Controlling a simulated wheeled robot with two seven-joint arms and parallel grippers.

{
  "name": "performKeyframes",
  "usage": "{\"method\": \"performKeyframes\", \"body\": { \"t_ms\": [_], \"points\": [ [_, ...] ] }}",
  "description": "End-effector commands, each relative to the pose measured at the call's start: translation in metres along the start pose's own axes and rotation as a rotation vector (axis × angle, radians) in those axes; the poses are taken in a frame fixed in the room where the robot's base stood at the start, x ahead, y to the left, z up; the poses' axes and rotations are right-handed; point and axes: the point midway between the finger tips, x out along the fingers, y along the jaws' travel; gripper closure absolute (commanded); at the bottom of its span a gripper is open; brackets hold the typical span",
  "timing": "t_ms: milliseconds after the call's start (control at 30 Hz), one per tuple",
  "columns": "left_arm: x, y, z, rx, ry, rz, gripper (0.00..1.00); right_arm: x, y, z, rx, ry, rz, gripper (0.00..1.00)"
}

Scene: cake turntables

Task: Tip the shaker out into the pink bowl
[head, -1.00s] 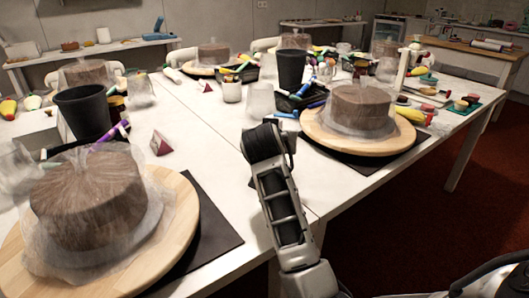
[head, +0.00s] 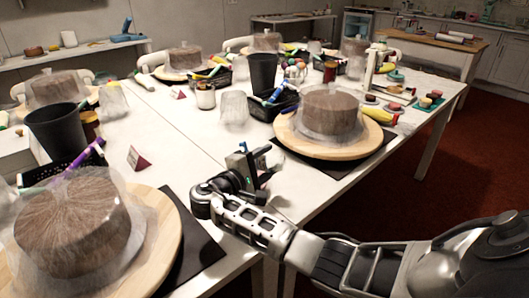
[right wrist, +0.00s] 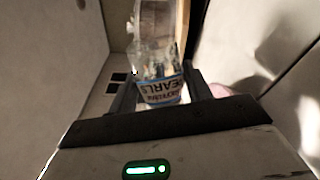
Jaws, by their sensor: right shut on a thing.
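The shaker (right wrist: 160,88) is a clear container with a label reading "PEARLS". In the right wrist view it sits between the two fingers of my right gripper (right wrist: 158,98), which is shut on it. In the head view my right gripper (head: 250,166) is above the white table, between the two nearest cakes; the shaker is hard to make out there. A small pink patch (right wrist: 222,91) shows beside the right finger in the wrist view; I cannot tell whether it is the pink bowl. No pink bowl is clear in the head view. My left gripper is not in view.
A wrapped cake on a wooden turntable (head: 165,250) stands at near left, another turntable (head: 300,140) behind my right gripper. Dark bins (head: 58,130), clear cups and trays of tools crowd the white table (head: 195,135). A small dark-red card (head: 138,160) stands at left.

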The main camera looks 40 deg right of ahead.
Motion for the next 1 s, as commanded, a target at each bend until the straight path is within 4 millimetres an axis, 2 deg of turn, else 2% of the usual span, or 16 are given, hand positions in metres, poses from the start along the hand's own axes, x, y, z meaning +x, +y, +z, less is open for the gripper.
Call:
{"method": "performKeyframes", "body": {
  "t_ms": [400,567,700,1000],
  "points": [
    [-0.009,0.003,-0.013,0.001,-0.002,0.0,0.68,-0.001,0.006,0.0,-0.131,-0.026,0.061,0.79],
    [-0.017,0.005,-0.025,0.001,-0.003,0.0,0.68,0.003,0.009,0.009,-0.134,-0.027,0.062,0.79],
    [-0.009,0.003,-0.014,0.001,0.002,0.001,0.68,-0.002,0.002,-0.003,-0.13,-0.025,0.061,0.79],
    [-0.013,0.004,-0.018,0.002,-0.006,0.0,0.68,-0.002,0.009,-0.001,-0.171,-0.034,0.081,0.79]
  ]
}}
